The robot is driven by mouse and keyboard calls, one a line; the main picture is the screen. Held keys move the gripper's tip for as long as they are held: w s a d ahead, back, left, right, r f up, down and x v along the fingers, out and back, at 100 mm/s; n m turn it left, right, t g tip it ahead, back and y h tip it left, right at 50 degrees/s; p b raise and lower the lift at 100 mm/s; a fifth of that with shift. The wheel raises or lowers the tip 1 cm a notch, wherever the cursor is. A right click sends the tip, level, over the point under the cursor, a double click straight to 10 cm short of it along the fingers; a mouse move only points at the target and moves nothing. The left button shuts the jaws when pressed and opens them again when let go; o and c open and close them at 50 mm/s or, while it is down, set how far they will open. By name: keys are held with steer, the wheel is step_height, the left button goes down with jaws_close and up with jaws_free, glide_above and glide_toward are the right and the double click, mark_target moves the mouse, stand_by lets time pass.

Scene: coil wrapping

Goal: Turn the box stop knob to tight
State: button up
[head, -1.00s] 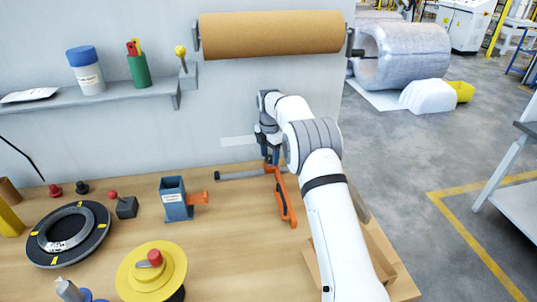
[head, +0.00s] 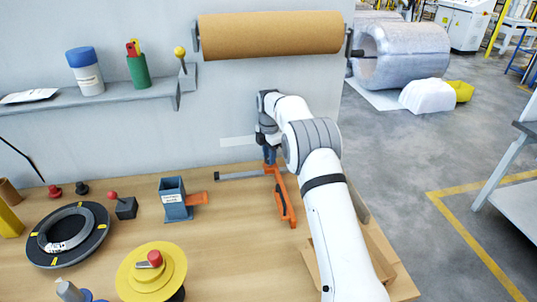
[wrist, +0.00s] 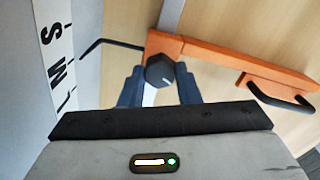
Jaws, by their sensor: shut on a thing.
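The box stop is an orange bar (head: 284,200) at the back of the bench, by a grey rail (head: 240,176). The bar also shows in the wrist view (wrist: 225,54), with a black handle at its right. Its dark faceted knob (wrist: 160,69) bears a short white line on its face. My gripper (wrist: 159,80) has its blue fingers on either side of the knob and is shut on it. In the head view my gripper (head: 270,155) hides the knob. I cannot read a tight mark.
A white strip with letters (wrist: 56,45) lies left of the bar. A blue box holder (head: 175,199) with an orange lever stands to the left. A yellow round stand (head: 135,275) and black ring (head: 40,248) are nearer. An open carton is beside my arm.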

steer(key=m+p, duration=0.1)
steer(key=m, duration=0.5)
steer(key=shift+r+m, duration=0.1)
steer(key=shift+m, duration=0.3)
steer(key=m, duration=0.6)
steer(key=shift+m, duration=0.3)
steer(key=m, duration=0.7)
steer(key=shift+w+p, duration=0.1)
steer(key=shift+p, duration=0.2)
steer(key=m, duration=0.6)
steer(key=shift+r+m, duration=0.1)
steer(key=shift+m, duration=0.2)
steer(key=m, duration=0.9)
steer(key=shift+w+r+m, duration=0.1)
steer(key=shift+m, duration=0.3)
steer(key=m, duration=1)
